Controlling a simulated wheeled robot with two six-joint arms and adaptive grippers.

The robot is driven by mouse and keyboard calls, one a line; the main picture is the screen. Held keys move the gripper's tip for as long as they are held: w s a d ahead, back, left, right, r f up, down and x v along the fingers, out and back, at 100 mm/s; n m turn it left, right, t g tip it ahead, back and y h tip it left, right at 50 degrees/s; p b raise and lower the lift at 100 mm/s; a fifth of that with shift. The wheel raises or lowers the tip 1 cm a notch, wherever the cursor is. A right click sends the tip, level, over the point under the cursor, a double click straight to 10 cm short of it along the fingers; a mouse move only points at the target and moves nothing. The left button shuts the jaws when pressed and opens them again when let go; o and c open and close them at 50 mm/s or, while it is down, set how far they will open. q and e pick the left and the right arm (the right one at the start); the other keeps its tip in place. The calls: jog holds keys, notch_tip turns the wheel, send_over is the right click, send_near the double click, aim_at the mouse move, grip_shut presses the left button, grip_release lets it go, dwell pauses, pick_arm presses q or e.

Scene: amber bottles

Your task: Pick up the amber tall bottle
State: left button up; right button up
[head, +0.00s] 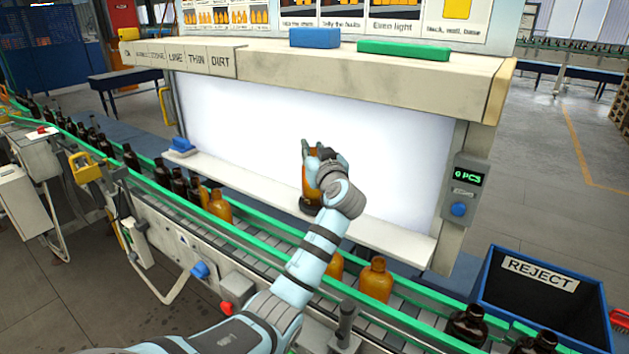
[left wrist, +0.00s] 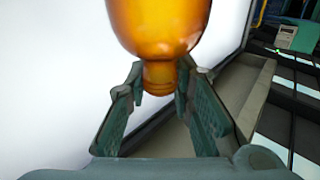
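A tall amber bottle (head: 311,178) is upright in front of the bright light panel, above the white ledge, with a dark round patch at its base. I cannot tell if its base rests there. My left gripper (head: 318,152) is at the bottle's upper part and hides some of it. In the left wrist view the amber bottle (left wrist: 158,25) shows its body and neck, and the fingers (left wrist: 161,80) lie close against both sides of the neck. The left gripper looks shut on it. My right gripper is not in view.
A green-railed conveyor carries amber bottles (head: 375,280) and several dark bottles (head: 132,158). A blue REJECT bin (head: 535,310) stands at the right. A counter box (head: 466,185) is on the panel's right post. The panel's overhanging top (head: 320,75) is above the gripper.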

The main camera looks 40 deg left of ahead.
pick_arm(q)
grip_shut()
jog(key=shift+w, duration=0.1)
